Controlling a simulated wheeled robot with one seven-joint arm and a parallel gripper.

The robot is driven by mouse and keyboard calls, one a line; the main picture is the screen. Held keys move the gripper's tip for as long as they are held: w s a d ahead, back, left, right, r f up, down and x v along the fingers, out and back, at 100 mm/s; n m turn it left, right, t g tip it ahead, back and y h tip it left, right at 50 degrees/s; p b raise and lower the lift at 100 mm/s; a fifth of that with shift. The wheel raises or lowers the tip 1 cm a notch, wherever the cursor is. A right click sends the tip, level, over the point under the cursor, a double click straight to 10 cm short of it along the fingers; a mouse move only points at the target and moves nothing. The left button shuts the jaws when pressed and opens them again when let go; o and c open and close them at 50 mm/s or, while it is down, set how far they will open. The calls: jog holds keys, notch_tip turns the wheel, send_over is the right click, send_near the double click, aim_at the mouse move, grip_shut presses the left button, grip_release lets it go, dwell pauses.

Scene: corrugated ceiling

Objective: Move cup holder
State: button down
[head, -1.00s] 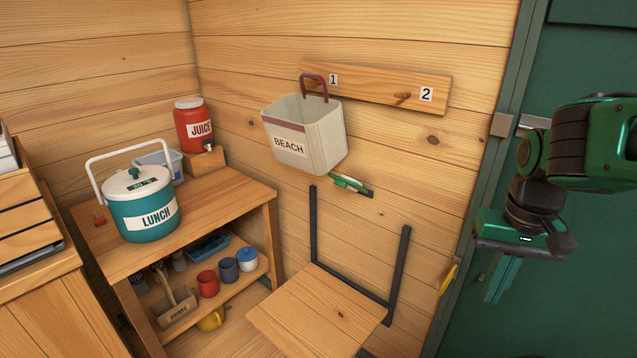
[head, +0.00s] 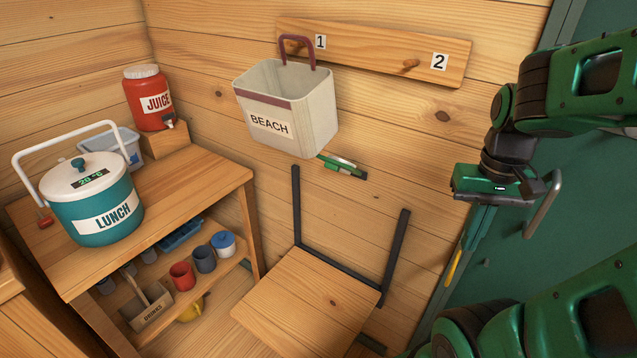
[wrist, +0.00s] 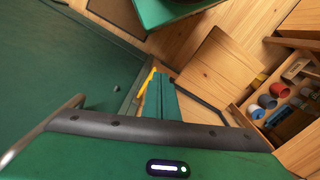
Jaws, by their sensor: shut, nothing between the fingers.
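A wooden caddy labelled DRINKS (head: 150,312), with an upright handle, stands on the lower shelf of the wooden table at lower left in the head view. It looks like the cup holder. A red cup (head: 182,276), a dark blue-grey cup (head: 204,259) and a white cup with a blue top (head: 223,244) stand in a row to its right. My gripper (head: 470,238) hangs at the right, in front of the green door, pointing down, far from the caddy. Its green fingers (wrist: 160,97) show together in the wrist view, shut and empty.
A BEACH bin (head: 310,125) hangs on peg 1; peg 2 (head: 408,65) is bare. A fold-down wooden seat (head: 305,305) juts out between table and door.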

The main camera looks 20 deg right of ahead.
jog(key=w+a+f+n+g+h, duration=0.3)
jog(key=w+f+n+h, duration=0.35)
jog(key=w+f, duration=1)
jog(key=n+t+h, duration=0.7)
jog(key=t+h, duration=0.9)
jog(key=t, duration=0.4)
send_near(338, 168)
jog(key=w+r, duration=0.1)
jog(key=w+d+r, duration=0.1)
jog(key=w+r, duration=0.1)
jog(key=r, duration=0.1)
jog(key=shift+w+d, duration=0.35)
jog(key=shift+d, duration=0.05)
jog(key=shift+d+r, duration=0.1)
